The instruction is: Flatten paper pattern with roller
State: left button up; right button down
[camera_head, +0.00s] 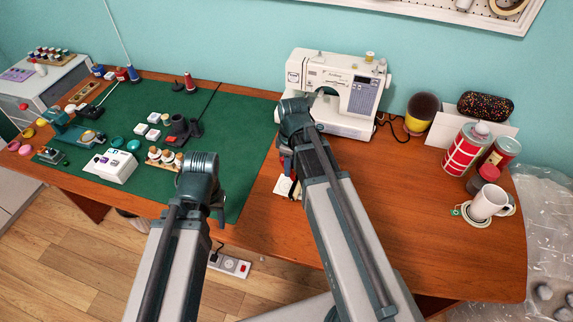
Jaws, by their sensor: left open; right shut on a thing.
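My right gripper (287,172) points down over the table, just in front of the sewing machine. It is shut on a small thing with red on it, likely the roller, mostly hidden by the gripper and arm. A pale paper piece (284,187), likely the paper pattern, lies on the bare wood just below this gripper; the arm hides part of it. I cannot tell whether the held thing touches the paper. My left gripper (217,208) is open over the front edge of the green mat, left of the paper, with nothing seen in it.
The green mat (235,130) holds several sewing items, including a white box (111,166) and spools. A sewing machine (335,88) stands behind the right gripper. A mug (488,203) and red tins (466,150) stand at the right. The wood between is clear.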

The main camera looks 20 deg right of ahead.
jog(key=shift+s+d, duration=0.25)
dwell(0.3)
jog(key=shift+s+d, duration=0.55)
jog(key=shift+d, duration=0.2)
jog(key=shift+s+d+f, duration=0.1)
jog(key=shift+s+d, duration=0.45)
jog(key=shift+d, duration=0.15)
jog(key=shift+w+a, duration=0.1)
jog(key=shift+w+a, duration=0.5)
jog(key=shift+a, duration=0.1)
jog(key=shift+a, duration=0.1)
